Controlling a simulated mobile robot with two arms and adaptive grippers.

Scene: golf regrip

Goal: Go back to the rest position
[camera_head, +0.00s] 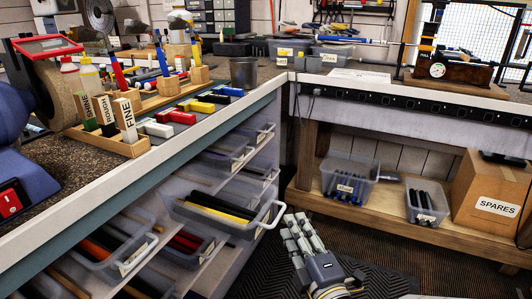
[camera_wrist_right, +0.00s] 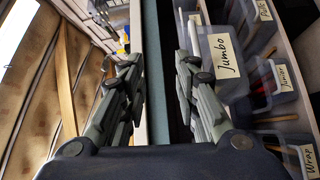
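My right gripper (camera_head: 294,218) is low in front of the bench, at the lower middle of the head view. The right wrist view shows its two fingers (camera_wrist_right: 155,65) apart, with nothing between them. A clear bin (camera_head: 190,212) with yellow and dark grips sticks out from the shelves, and its white handle (camera_head: 281,212) is close to the gripper in the head view. I cannot tell whether they touch. In the right wrist view a bin labelled Jumbo (camera_wrist_right: 228,55) is beside the right-hand finger. My left gripper is not in view.
More bins of grips (camera_head: 112,245) fill the shelves under the left bench. On the bench are coloured blocks (camera_head: 176,117) and a grinder wheel (camera_head: 52,92). A lower shelf at right holds bins (camera_head: 349,180) and a SPARES box (camera_head: 492,196). Dark floor (camera_head: 400,265) is clear at right.

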